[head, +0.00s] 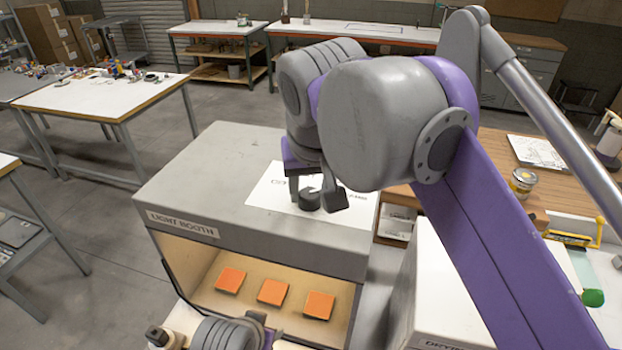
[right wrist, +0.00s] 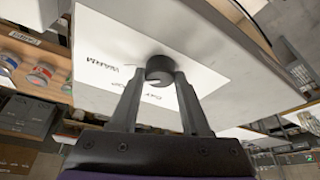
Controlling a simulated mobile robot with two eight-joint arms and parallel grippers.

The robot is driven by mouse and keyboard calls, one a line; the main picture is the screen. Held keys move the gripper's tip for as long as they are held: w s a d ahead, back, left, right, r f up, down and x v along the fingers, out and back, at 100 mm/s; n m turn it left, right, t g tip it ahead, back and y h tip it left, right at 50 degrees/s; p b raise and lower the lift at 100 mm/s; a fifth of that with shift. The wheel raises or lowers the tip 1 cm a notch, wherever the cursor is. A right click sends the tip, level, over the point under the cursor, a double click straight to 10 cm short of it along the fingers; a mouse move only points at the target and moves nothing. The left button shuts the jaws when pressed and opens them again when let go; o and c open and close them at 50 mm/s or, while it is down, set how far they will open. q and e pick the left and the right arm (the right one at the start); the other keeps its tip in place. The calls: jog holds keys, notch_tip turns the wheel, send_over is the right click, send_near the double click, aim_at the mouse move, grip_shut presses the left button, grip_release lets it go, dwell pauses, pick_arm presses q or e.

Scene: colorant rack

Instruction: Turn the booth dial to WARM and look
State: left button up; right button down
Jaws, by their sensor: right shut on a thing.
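The light booth (head: 225,185) is a grey box with a lit, yellowish opening. On its top is a white label sheet (head: 268,190) with a black round dial (head: 310,201). My right gripper (head: 318,197) is shut on the dial from above; in the right wrist view its two fingers (right wrist: 160,88) sit on either side of the dial (right wrist: 160,68). A word like WARM (right wrist: 97,63) shows on the sheet there. The dial's pointer setting cannot be read. Three orange chips (head: 272,292) lie inside the booth. My left gripper is not seen.
A wooden bench at right holds a can (head: 522,182) and papers (head: 538,152). A white box (head: 430,290) stands right of the booth. White-topped tables (head: 95,95) stand behind at left. Open floor (head: 120,230) lies left of the booth.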

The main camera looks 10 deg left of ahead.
jog(key=shift+a+r+m+h+p, duration=0.1)
jog(key=shift+m+h+p, duration=0.3)
jog(key=shift+m, duration=0.6)
jog(key=shift+c, duration=1.9)
grip_release()
jog(key=a+v, duration=0.1)
jog(key=v, duration=0.9)
jog(key=shift+s+d+r, duration=0.25)
jog(key=shift+s+d, duration=0.1)
jog(key=shift+d, duration=0.15)
